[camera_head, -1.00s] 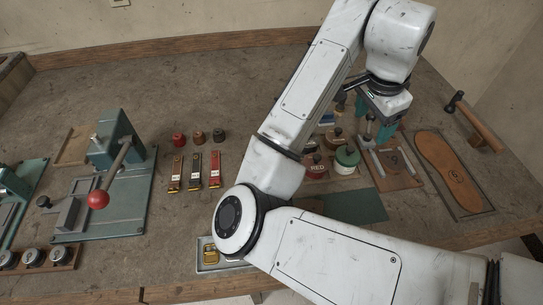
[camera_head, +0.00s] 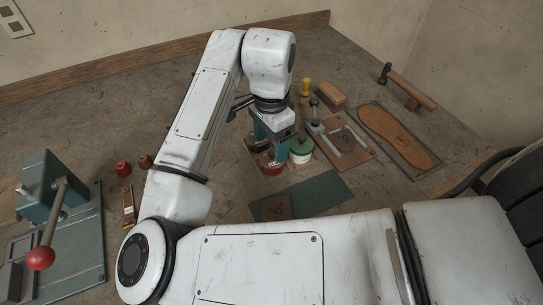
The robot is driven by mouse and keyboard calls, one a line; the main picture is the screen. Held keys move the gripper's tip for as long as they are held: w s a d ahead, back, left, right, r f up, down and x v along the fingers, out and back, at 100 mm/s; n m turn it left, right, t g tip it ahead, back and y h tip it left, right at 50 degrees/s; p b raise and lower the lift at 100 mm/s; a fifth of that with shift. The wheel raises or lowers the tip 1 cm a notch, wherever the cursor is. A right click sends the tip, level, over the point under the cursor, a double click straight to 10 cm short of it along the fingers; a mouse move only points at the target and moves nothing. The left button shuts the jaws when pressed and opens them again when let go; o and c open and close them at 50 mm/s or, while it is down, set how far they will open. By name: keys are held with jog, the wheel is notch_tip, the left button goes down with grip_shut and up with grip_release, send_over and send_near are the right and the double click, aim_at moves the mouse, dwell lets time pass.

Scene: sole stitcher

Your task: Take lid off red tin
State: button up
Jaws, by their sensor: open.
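The red tin (camera_head: 268,168) stands on the bench in the middle of the view, just left of a green tin. My gripper (camera_head: 283,150) points down over the tins, its teal fingers apart, close above or around the red tin. The fingers and gripper body hide the top of the red tin, so I cannot see its lid or whether the fingers touch it.
A green tin (camera_head: 301,153) with a pale band stands close by the gripper's right finger. A green mat (camera_head: 318,194) lies in front. A board with a lever tool (camera_head: 345,142), a sole in a tray (camera_head: 400,138) and a hammer (camera_head: 408,88) lie right. A teal press (camera_head: 50,200) stands left.

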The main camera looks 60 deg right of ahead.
aim_at(270, 153)
jog(key=shift+f, duration=1.85)
jog(key=shift+c, duration=0.5)
jog(key=c, duration=0.6)
